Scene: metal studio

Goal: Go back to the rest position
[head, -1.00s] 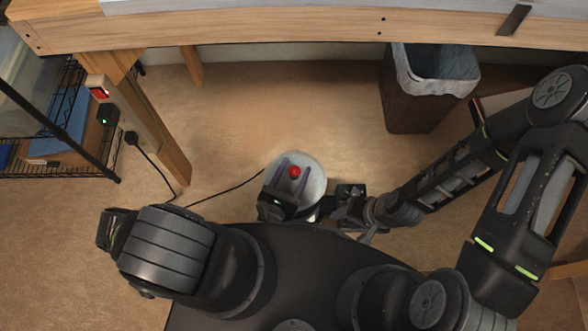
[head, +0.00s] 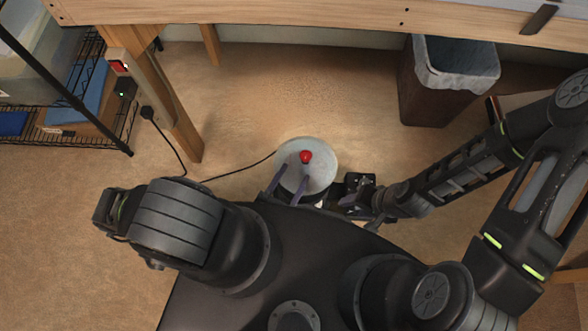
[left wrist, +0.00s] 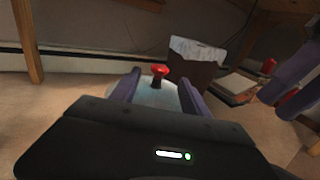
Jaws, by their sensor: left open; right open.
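My left gripper (head: 288,181) is at the front edge of my dark base in the head view. Its two purple fingers are apart with nothing between them, over the near part of a pale round top (head: 318,174) with a red knob (head: 306,157). The knob lies beyond the fingertips. In the left wrist view the open fingers frame the red knob (left wrist: 160,71). My right gripper (head: 357,188) is just right of the round top; its fingers are hard to make out there. Purple fingers also show at the right of the left wrist view.
A wooden table (head: 300,17) crosses the top. A lined brown bin (head: 425,97) stands under it at the right. A wire shelf (head: 70,142) and a table leg (head: 175,110) are at left. A black cable (head: 238,174) runs over the floor.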

